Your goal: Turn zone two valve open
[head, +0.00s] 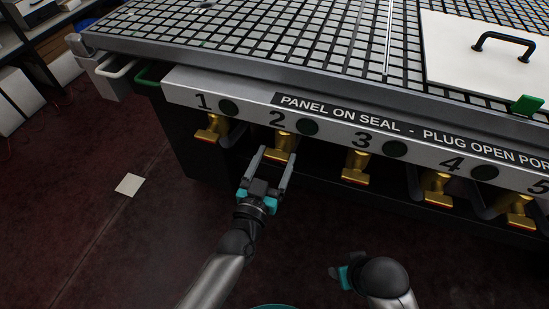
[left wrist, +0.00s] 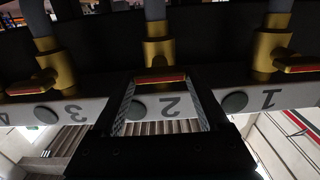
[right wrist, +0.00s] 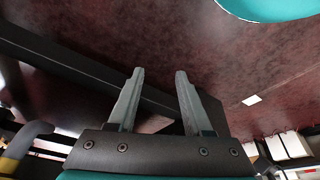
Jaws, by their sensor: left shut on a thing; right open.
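The zone two valve is a brass body (head: 281,143) below the number 2 on the table's front panel. Its red-edged handle (left wrist: 160,77) lies crosswise to the pipe in the left wrist view. My left gripper (head: 275,153) reaches up to this valve from the front. In the left wrist view its fingertips (left wrist: 159,78) sit at the two ends of the handle, shut on it. My right gripper (head: 338,272) hangs low in front of the table, open and empty; its two fingers stand apart in the right wrist view (right wrist: 160,73).
Similar brass valves one (head: 212,129), three (head: 356,166) and four (head: 436,187) flank it, also with red-edged handles. The grid tabletop (head: 230,35) carries a white panel (head: 480,60) with a black handle. The floor in front is open, with a white square (head: 130,184) on it.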

